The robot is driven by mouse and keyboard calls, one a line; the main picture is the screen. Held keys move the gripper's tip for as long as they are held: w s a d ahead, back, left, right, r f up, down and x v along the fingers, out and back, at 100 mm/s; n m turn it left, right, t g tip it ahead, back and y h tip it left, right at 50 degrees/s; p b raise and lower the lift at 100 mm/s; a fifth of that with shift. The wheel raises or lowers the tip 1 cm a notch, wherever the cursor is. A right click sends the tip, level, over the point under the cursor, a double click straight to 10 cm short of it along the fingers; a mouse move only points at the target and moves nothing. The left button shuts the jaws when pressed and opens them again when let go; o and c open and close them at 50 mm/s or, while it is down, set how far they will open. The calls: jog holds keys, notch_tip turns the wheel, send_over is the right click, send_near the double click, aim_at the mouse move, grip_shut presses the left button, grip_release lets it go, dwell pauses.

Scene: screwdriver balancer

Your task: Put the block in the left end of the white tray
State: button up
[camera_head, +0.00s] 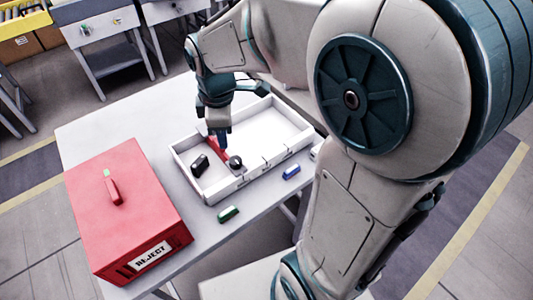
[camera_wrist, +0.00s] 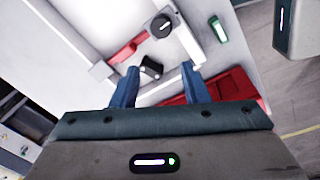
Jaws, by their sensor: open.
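A small black block (camera_head: 200,165) lies in the left end of the white tray (camera_head: 240,184), on the tray floor and apart from the walls. In the wrist view the block (camera_wrist: 151,68) shows just beyond and between my fingertips, with a light face on one side. My gripper (camera_head: 221,138) points down over the left part of the tray, a little behind and right of the block. In the wrist view its two blue fingers (camera_wrist: 158,76) are spread with nothing held. The exact height of the fingertips above the tray is hard to tell.
A red strip (camera_head: 219,149) crosses the tray beside a dark round piece (camera_head: 235,162). The tray's right part looks empty. A red REJECT box (camera_head: 125,205) stands left. A green piece (camera_head: 228,214) and a blue piece (camera_head: 291,172) lie on the table in front.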

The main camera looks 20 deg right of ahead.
jog(key=s+d+r+m+t, duration=0.1)
jog(key=s+d+m, duration=0.5)
jog(key=s+m, duration=0.5)
jog(key=m, duration=0.4)
jog(key=shift+s+d+t, duration=0.15)
jog(key=shift+s+t, duration=0.15)
